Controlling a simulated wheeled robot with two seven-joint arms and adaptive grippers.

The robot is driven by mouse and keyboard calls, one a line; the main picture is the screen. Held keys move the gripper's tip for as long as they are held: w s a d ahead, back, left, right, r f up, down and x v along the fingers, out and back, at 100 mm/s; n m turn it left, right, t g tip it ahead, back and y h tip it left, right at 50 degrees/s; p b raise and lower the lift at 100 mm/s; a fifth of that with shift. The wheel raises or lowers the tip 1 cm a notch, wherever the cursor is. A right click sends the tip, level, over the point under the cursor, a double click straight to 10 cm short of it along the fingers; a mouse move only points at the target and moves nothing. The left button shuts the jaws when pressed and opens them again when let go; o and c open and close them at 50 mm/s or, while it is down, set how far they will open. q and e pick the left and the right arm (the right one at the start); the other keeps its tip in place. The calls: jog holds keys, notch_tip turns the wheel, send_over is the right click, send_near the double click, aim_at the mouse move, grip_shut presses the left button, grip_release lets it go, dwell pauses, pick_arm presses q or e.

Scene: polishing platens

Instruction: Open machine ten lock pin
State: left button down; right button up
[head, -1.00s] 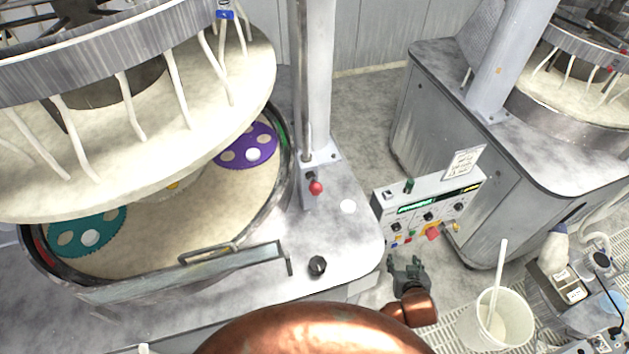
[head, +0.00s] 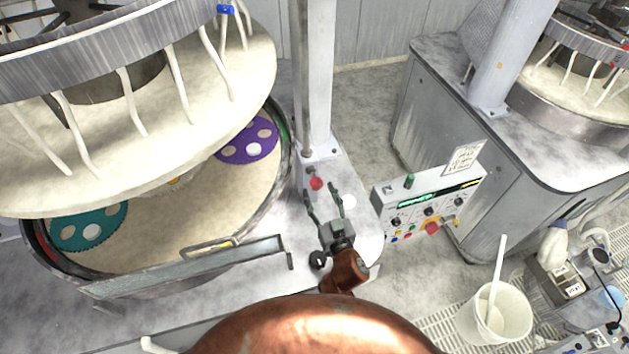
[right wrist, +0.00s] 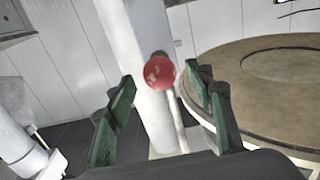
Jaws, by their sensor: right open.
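The lock pin has a red knob (head: 316,184) and stands at the foot of the grey column beside the polishing machine. My right gripper (head: 324,190) is open over the machine top, with its fingers pointing at the red knob. In the right wrist view the red knob (right wrist: 160,72) shows ahead, between the two green-padded fingers (right wrist: 160,90) and apart from them as far as I can tell. A pale rod shows below the knob. My left gripper is not in view.
The raised upper platen (head: 150,150) hangs over the lower platen with teal (head: 90,228) and purple (head: 247,142) carriers. A control panel (head: 430,205) stands to the right of my gripper. A black knob (head: 318,260) is close to my right wrist. A white bucket (head: 495,315) stands lower right.

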aim_at(311, 171)
jog(key=shift+x, duration=2.55)
jog(key=shift+c, duration=0.5)
grip_shut()
